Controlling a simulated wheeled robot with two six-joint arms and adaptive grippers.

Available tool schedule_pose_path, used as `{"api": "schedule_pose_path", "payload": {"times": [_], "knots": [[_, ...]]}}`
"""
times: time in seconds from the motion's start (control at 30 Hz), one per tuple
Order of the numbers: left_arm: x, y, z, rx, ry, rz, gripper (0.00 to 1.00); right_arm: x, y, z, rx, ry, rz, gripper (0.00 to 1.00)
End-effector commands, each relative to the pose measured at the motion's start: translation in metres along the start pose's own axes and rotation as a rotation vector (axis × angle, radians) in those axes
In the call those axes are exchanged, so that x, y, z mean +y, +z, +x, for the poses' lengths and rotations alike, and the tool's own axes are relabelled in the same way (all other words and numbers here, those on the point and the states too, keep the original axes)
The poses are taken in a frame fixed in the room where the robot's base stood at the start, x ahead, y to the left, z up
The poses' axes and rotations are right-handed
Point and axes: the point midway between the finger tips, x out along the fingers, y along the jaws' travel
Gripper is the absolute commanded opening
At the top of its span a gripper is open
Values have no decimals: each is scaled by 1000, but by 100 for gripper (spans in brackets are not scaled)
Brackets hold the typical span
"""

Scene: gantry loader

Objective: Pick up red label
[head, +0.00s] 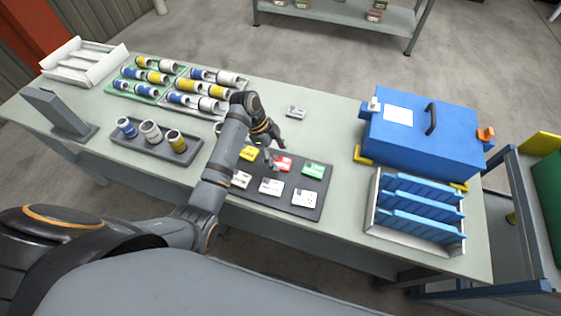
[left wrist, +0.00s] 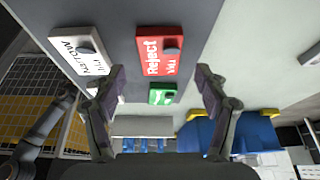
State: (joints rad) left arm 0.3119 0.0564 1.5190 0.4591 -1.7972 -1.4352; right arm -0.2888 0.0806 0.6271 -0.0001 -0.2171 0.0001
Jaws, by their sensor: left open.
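The red label (head: 283,163) lies flat on a dark mat (head: 288,206) on the table. In the left wrist view the red label (left wrist: 150,52) reads "Reject" and has a dark round knob. My left gripper (head: 271,158) is over the mat, close beside the red label's left side in the head view. In the left wrist view the left gripper (left wrist: 160,74) is open and empty, with the label just beyond and between its fingertips. A green label (head: 314,169) and a yellow label (head: 249,153) lie on either side. My right gripper is not in view.
White labels (head: 270,187) fill the mat's front row. A grey tray (head: 150,151) with rolls stands left. A blue box (head: 420,150) and a white rack (head: 400,228) with blue plates stand right. A small grey item (head: 296,112) lies behind the mat, with bare table around it.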

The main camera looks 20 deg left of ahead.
Motion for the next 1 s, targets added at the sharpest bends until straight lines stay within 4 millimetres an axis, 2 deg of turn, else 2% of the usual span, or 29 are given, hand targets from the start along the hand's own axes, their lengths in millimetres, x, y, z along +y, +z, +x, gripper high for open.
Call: {"api": "schedule_pose_path", "payload": {"times": [0.03, 0.17, 0.4, 0.8, 1.0], "knots": [[2, -2, 7, 2, 4, -1, 74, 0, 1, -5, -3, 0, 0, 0], [1, -1, 23, 1, 2, 0, 74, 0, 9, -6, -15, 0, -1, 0], [0, 0, 26, -1, -1, 0, 74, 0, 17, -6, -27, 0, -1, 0], [0, 0, 26, -1, 0, 0, 20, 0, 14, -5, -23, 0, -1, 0], [0, 0, 26, -1, -1, 0, 20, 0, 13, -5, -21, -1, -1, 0]]}}
